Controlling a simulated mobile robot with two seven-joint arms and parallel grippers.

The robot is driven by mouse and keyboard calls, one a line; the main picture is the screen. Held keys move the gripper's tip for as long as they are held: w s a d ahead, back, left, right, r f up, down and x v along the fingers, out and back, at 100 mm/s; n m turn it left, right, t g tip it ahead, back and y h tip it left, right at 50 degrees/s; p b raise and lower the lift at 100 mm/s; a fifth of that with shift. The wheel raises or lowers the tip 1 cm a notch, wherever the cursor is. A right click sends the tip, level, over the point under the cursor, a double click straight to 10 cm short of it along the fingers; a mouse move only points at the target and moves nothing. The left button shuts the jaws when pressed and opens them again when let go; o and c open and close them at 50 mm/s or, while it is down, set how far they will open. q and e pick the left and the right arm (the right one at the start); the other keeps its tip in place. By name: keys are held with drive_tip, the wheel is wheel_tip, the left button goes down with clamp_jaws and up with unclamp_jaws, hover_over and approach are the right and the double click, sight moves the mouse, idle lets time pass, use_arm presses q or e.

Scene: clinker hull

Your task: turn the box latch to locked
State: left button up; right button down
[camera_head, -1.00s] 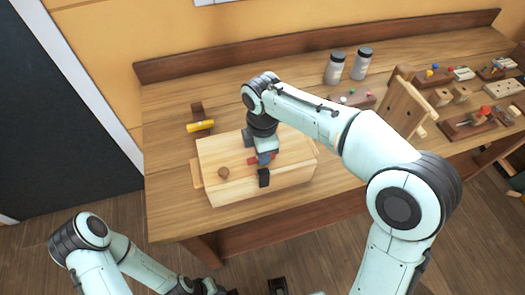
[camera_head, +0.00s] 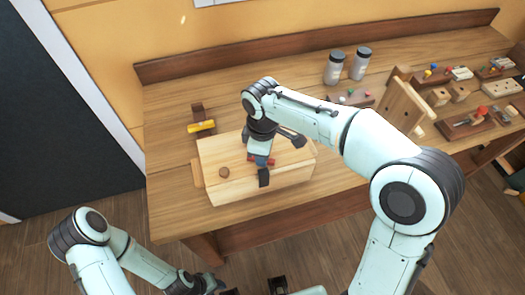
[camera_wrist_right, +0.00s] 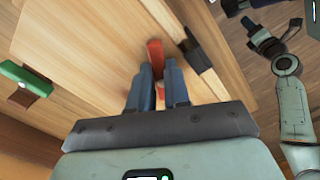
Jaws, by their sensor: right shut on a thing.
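The red latch (camera_head: 251,160) is on the lid, partly hidden by my right gripper (camera_head: 261,160). In the right wrist view, the red latch (camera_wrist_right: 155,52) runs between the blue fingers of my right gripper (camera_wrist_right: 160,80), which is shut on it. A black block (camera_head: 264,178) sits close by at the box's front edge; it also shows in the wrist view (camera_wrist_right: 196,50), beside the latch. My left gripper is low in the head view, partly cut off, its jaws unclear.
A yellow-handled tool (camera_head: 201,127) lies behind the box at left. Two lidded jars (camera_head: 334,68) stand at the back. An upright wooden board (camera_head: 405,105) and several small trays of parts fill the right side. The bench (camera_head: 175,190) is clear left of the box.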

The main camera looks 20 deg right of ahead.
drive_tip(key=m, duration=0.5)
drive_tip(key=shift+s+a+m, duration=0.2)
drive_tip(key=shift+m, duration=0.1)
use_arm(q)
drive_tip(key=shift+w+r+p, duration=0.3)
drive_tip(key=shift+r+p, duration=0.05)
drive_tip(key=shift+r, duration=0.15)
use_arm(e)
drive_tip(key=m, duration=0.6)
drive_tip(key=shift+s+a, duration=0.1)
drive_tip(key=shift+a, duration=0.2)
drive_tip(key=shift+m, duration=0.3)
drive_tip(key=c, duration=1.1)
unclamp_jaws()
use_arm(q)
drive_tip(key=w+r+p, duration=0.2)
drive_tip(key=r, duration=0.1)
drive_tip(key=shift+w, duration=0.1)
use_arm(e)
wheel_tip(320, 180, up, 13)
drive_tip(key=shift+r, duration=0.2)
